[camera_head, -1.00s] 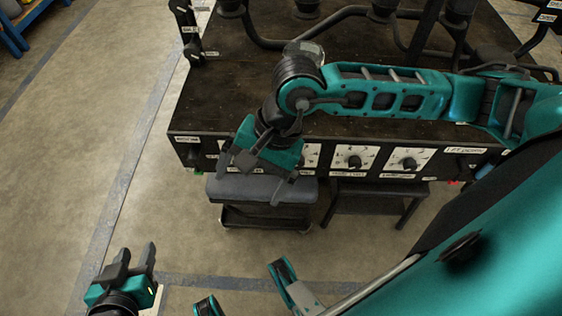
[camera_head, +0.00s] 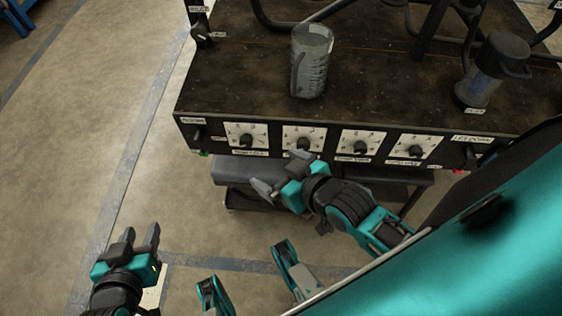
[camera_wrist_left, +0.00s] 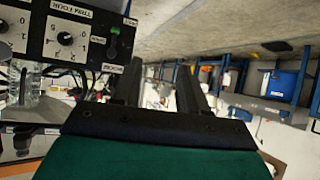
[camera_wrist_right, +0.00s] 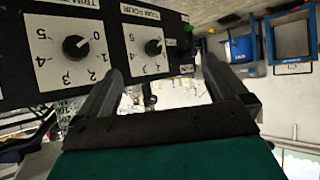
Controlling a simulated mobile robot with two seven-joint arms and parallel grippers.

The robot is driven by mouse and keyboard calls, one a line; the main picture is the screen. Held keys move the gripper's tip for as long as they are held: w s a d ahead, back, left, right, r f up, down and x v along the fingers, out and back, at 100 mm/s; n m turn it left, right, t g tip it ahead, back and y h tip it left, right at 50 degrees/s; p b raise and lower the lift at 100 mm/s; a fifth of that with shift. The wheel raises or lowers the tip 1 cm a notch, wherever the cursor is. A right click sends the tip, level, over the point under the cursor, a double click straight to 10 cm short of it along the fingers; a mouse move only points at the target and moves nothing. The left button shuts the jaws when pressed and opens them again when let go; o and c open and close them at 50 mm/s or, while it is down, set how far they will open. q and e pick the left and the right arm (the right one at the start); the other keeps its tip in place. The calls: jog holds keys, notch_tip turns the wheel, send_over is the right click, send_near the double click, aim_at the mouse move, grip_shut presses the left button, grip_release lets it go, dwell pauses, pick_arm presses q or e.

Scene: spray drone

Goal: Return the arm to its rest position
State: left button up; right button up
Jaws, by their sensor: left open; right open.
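My right gripper (camera_head: 279,174) is open and empty in the head view. It is low in front of the black bench's front panel, below the dials, with its arm folded back toward my body. In the right wrist view its two fingers (camera_wrist_right: 164,70) stand apart with nothing between them. My left gripper (camera_head: 140,238) is open and empty at the lower left, over bare floor. Its fingers (camera_wrist_left: 158,82) are also apart and empty in the left wrist view.
The black bench (camera_head: 235,95) carries a grey translucent cup (camera_head: 311,65) and a dark lidded container (camera_head: 488,75). Several white dials (camera_head: 304,139) line its front. A grey stool (camera_head: 238,172) stands below. The floor at left is clear.

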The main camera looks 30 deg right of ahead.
jog(key=shift+s+f, duration=0.25)
pick_arm(q)
jog(key=shift+r, duration=0.1)
pick_arm(e)
jog(key=shift+r, duration=0.1)
pick_arm(q)
notch_tip(320, 180, up, 9)
jog(key=s+a+y+p, duration=0.1)
jog(key=a+p, duration=0.2)
jog(key=p, duration=1)
jog(key=shift+s+p, duration=0.25)
jog(key=shift+p, duration=0.05)
pick_arm(e)
jog(key=s+d+r+h, duration=0.1)
jog(key=d+r, duration=0.2)
jog(key=r, duration=0.6)
jog(key=shift+s+r, duration=0.15)
